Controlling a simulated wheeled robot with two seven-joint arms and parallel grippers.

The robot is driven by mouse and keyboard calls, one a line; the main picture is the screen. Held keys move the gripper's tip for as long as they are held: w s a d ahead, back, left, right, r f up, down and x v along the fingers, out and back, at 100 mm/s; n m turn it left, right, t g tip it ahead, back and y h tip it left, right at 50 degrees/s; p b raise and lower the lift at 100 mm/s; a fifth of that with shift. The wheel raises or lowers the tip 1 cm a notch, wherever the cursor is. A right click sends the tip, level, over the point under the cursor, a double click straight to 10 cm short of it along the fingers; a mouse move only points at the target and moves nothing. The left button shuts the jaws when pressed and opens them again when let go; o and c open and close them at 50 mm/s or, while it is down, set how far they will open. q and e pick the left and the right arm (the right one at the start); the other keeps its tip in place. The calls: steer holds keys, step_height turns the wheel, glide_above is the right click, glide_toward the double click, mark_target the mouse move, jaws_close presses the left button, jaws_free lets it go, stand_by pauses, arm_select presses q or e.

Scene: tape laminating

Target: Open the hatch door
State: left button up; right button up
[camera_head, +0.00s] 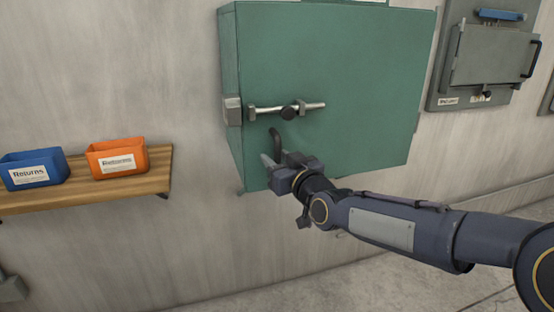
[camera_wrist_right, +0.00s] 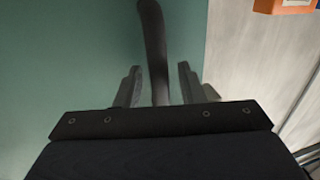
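A green hatch door (camera_head: 350,60) fronts a box on the wall and looks closed. A metal bolt (camera_head: 310,106) with a dark knob lies level across its left part, beside a grey block (camera_head: 233,110) at the left edge. Below the bolt is a dark curved handle (camera_head: 275,136). My right gripper (camera_head: 277,160) is at the handle's lower part. In the right wrist view the handle (camera_wrist_right: 153,35) runs down between the fingers of my right gripper (camera_wrist_right: 158,82), with a gap on each side; the gripper is open. My left gripper is not in view.
A wooden shelf (camera_head: 85,190) at the left holds a blue bin (camera_head: 33,169) and an orange bin (camera_head: 117,158). A grey wall panel (camera_head: 490,55) with a dark handle is at the upper right. The wall below the green box is bare.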

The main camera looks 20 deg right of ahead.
steer(key=shift+w, duration=0.1)
jaws_close()
stand_by(0.4)
